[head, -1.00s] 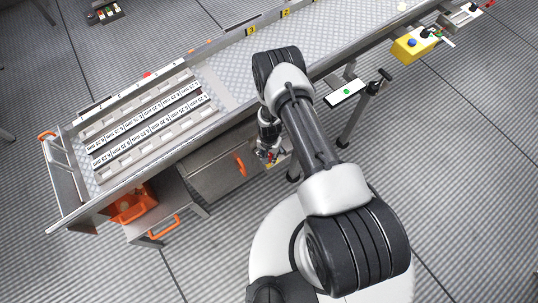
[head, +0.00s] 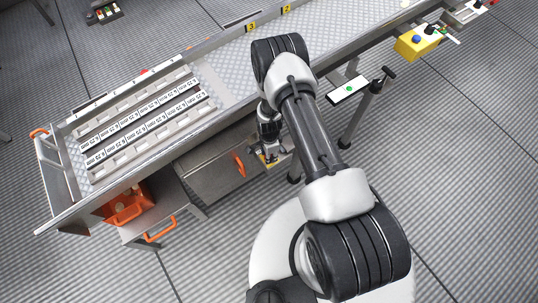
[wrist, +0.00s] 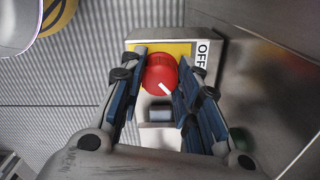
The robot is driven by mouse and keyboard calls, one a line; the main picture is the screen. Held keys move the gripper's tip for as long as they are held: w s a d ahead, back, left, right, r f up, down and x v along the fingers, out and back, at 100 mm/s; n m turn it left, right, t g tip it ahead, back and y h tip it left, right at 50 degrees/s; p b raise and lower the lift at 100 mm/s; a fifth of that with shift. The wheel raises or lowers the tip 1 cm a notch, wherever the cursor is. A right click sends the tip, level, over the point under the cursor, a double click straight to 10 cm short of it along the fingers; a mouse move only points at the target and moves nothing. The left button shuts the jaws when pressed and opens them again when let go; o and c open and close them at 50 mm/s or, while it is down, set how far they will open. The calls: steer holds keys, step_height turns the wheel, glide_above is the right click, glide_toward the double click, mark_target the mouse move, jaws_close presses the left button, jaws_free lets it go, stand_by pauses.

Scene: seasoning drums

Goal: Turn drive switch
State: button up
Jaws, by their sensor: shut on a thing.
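The drive switch is a red round knob (wrist: 160,74) with a white mark on it. It sits on a yellow plate of a grey box, beside an "OFF" label (wrist: 202,56). In the wrist view my gripper (wrist: 160,82) has its two blue-padded fingers on either side of the knob, closed on it. The white mark points toward the lower right. In the head view my gripper (head: 270,156) is low beside the bench front, right of the drawer, and the knob is hidden there.
The bench (head: 235,70) carries a tray with labelled rows. A grey drawer (head: 210,172) with an orange handle and an orange bin (head: 125,207) are left of my gripper. A yellow box (head: 415,42) with a blue button stands at the right. Open floor lies in front.

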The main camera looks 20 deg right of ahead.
steer(key=shift+m, duration=0.9)
steer(key=shift+b, duration=0.3)
steer(key=o, duration=1.1)
steer(key=shift+c, duration=0.2)
step_height(320, 180, up, 12)
steer(key=shift+s, duration=0.1)
